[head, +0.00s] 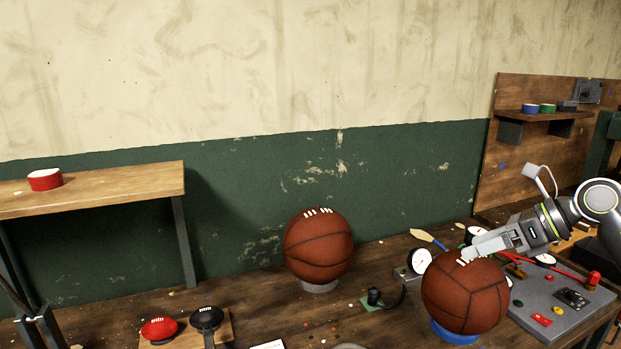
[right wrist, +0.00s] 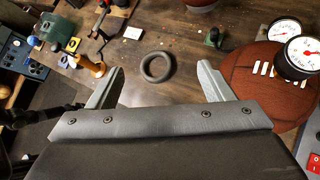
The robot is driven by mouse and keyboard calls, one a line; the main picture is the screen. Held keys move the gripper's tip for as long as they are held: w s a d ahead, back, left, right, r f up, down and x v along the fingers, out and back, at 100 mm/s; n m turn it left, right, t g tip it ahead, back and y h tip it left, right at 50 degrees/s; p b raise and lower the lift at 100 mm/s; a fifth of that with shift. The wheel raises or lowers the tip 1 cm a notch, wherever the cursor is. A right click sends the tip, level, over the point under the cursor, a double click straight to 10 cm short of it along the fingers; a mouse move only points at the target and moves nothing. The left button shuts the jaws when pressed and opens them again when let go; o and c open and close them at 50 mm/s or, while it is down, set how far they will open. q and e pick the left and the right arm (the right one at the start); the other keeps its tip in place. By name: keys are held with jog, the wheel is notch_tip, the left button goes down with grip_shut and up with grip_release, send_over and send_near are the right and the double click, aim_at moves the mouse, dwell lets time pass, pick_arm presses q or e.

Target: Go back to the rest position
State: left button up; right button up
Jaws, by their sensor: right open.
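My right gripper (head: 468,252) comes in from the right in the head view, over the top of the right brown leather ball (head: 465,290). In the right wrist view its two fingers stand apart with nothing between them (right wrist: 161,82). The right ball sits on a blue ring stand (head: 452,333), and a laced ball also shows at the right of the wrist view (right wrist: 262,85). Another laced leather ball (head: 318,247) rests on a pale ring stand (head: 319,286) at mid-table. My left gripper is not in the head view.
A grey panel (head: 560,300) with a red lever and switches lies at the right. A round gauge (head: 419,260) stands beside the right ball. A grey ring (right wrist: 157,67) lies on the table in the wrist view. A shelf (head: 120,185) holds a red ring (head: 45,179) at left.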

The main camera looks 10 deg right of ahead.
jog(key=a+f+m+t+y, duration=0.2)
jog(key=a+m+t+y, duration=0.5)
jog(key=a+m+t, duration=0.15)
jog(key=s+d+f+m+h, duration=0.35)
jog(key=f+m+h, duration=0.35)
jog(key=m, duration=0.3)
jog(key=s+d+f+m+h, duration=0.3)
jog(key=s+f+m+h, duration=0.3)
jog(key=m, duration=0.4)
jog(key=s+d+f+m+h, duration=0.3)
jog(key=f+m+h, duration=0.4)
jog(key=f+m, duration=0.3)
jog(key=s+a+f+m+g+y, duration=0.1)
jog(key=s+a+f+m+g, duration=0.2)
jog(key=s, duration=0.4)
jog(key=s+a+f+m+g+y, duration=0.1)
jog(key=s+a+f+g, duration=0.1)
jog(key=s+f+g, duration=0.3)
jog(key=s+a+f+m+g+y, duration=0.1)
jog(key=s+a+f+m+g, duration=0.15)
jog(key=s, duration=0.55)
notch_tip(320, 180, down, 25)
jog(key=d+g, duration=0.2)
jog(key=s+a+f+g, duration=0.1)
jog(key=s+f, duration=1.4)
jog(key=shift+a+f+n+y, duration=0.3)
jog(key=shift+f+n, duration=0.05)
jog(key=shift+n, duration=0.05)
